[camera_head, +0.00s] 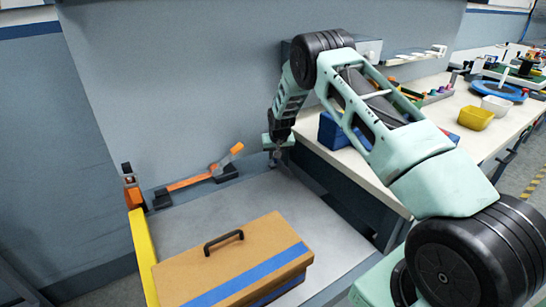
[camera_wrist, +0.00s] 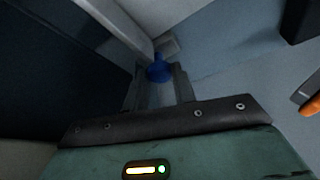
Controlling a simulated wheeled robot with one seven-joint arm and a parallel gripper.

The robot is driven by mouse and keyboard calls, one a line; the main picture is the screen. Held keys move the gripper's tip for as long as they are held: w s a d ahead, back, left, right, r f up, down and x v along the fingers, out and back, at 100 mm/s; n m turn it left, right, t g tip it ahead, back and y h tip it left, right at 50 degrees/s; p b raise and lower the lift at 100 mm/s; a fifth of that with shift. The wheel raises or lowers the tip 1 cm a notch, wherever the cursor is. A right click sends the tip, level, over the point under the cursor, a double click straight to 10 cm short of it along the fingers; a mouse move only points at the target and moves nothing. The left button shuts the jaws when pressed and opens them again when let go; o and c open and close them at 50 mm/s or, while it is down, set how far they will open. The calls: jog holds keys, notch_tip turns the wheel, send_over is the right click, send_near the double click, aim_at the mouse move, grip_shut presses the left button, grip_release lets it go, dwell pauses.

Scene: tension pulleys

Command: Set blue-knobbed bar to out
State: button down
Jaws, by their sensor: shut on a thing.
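The blue knob (camera_wrist: 159,70) shows in the wrist view between the two fingers of my gripper (camera_wrist: 161,88), at their tips. My gripper is shut on the knob. A pale grey bar (camera_wrist: 118,25) runs from the upper left down to the knob, with a small grey block just beyond it. In the head view my gripper (camera_head: 275,152) is at the back right of the grey bench, against the wall; the blue knob is hidden there.
An orange bar (camera_head: 190,183) on dark blocks lies at the bench's back left. A tan case (camera_head: 225,258) with a blue stripe sits in front. A white table (camera_head: 345,158) with bins and a blue box (camera_head: 331,131) stands at right.

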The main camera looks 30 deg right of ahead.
jog(key=c, duration=1.1)
grip_release()
jog(key=shift+d, duration=0.4)
jog(key=shift+c, duration=0.2)
jog(key=shift+a, duration=0.1)
jog(key=shift+s+a+r, duration=0.15)
jog(key=shift+s+r, duration=0.05)
jog(key=shift+r, duration=0.35)
jog(key=b+v, duration=0.1)
jog(key=v, duration=1.5)
jog(key=shift+s, duration=0.2)
jog(key=shift+a, duration=0.1)
